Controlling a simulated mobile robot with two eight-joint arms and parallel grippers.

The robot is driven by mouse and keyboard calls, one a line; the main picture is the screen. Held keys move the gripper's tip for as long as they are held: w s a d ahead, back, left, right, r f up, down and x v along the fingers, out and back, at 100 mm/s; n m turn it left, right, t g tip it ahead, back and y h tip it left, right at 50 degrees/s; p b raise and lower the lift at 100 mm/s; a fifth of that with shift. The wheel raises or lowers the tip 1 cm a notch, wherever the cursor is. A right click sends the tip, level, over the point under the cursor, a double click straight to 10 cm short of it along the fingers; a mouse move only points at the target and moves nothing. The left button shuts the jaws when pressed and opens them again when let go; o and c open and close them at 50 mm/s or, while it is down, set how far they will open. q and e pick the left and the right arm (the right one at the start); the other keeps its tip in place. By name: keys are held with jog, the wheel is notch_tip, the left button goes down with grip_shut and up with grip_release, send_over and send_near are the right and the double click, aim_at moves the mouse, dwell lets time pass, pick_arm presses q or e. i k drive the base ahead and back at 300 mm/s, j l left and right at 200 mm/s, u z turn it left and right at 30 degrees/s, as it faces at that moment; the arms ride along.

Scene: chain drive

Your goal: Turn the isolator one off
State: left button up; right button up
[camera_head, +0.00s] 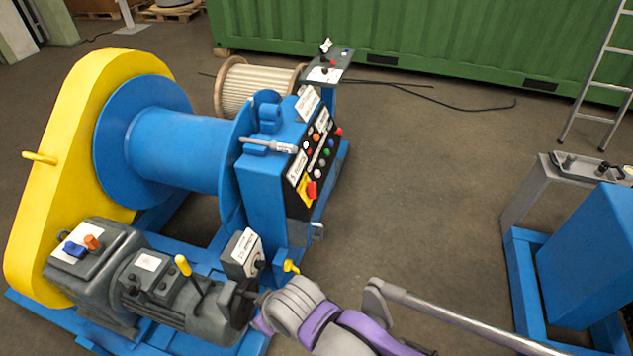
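A small grey box (239,256) with a white label and a dark knob (260,265) stands on the blue frame, between the motor and the control cabinet. It looks like an isolator; its label is too small to read, so I cannot tell if it is isolator one or how its knob is set. My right arm comes in from the bottom right, grey and purple. Its far end is by the motor's end, just below the grey box. I cannot make out its fingertips or whether they touch anything. My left gripper is not in view.
The blue cabinet carries a black panel (318,163) with several coloured buttons. A yellow handle (291,267) sticks out beside the grey box. The grey motor (180,300) has a yellow-topped lever (183,265). A blue frame (523,270) stands at right; the floor between is clear.

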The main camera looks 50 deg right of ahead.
aim_at(311, 190)
jog(key=l, duration=1.35)
jog(key=l+u, duration=0.1)
jog(key=l, duration=1.25)
jog(key=k, duration=0.05)
